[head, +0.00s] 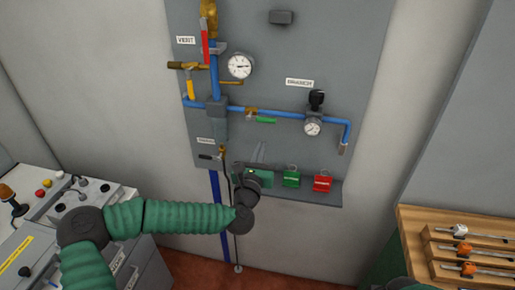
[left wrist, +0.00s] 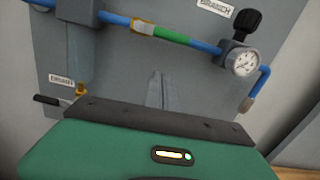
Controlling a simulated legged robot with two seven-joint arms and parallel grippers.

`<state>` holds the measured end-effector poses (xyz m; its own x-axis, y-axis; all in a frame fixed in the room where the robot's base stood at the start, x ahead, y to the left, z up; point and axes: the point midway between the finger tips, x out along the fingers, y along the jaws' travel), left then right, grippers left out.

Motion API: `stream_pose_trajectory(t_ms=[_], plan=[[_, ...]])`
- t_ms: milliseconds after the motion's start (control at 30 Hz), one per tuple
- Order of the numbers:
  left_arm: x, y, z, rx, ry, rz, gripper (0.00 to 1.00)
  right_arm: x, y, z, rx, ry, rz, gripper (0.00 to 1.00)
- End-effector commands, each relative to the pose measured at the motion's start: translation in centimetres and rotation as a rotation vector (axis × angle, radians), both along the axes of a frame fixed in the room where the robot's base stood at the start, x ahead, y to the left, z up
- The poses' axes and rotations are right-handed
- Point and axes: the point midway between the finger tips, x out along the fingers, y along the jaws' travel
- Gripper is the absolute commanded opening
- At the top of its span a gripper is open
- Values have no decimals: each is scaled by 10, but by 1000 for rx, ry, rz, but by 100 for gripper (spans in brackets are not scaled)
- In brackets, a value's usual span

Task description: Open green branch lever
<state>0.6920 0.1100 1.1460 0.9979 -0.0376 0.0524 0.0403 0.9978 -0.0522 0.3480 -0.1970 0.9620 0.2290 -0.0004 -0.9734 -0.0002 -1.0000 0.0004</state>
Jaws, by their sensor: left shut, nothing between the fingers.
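The green branch lever (head: 265,120) sits at the brass valve (head: 250,112) on the horizontal blue pipe. It lies roughly parallel to the pipe. In the left wrist view the green lever (left wrist: 172,34) shows to the right of the brass valve (left wrist: 143,27), in line with the pipe. My left gripper (head: 259,150) is below the lever, in front of the grey panel, and apart from it. Its grey fingers (left wrist: 162,90) are together, pointing up at the panel, with nothing between them. My right gripper is not in view.
A gauge (head: 312,127) with a black knob (head: 317,98) is right of the lever. A yellow lever (head: 190,88) and red lever (head: 205,42) are up left. A wooden rack (head: 410,222) is lower right.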

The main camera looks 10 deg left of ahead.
Motion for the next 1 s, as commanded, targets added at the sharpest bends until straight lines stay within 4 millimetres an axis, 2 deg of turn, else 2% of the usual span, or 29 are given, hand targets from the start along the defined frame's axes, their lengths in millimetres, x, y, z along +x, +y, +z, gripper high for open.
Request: stream_pose_trajectory(t_ms=[33, 200, 400, 867, 933, 1000], plan=[[-12, 2, -1, 1, 2, 0, 0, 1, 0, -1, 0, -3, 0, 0], [-49, 3, -3, 1, 3, 1, 0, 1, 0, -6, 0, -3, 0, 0], [-72, 3, -2, 0, 1, 1, 0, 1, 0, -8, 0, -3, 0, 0], [-74, 4, -2, 1, 1, 2, 0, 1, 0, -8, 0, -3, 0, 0], [-75, -1, -5, 26, 6, -11, 0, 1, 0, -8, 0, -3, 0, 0], [-79, -18, -17, 122, 25, -62, 0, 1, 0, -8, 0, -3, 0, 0]])
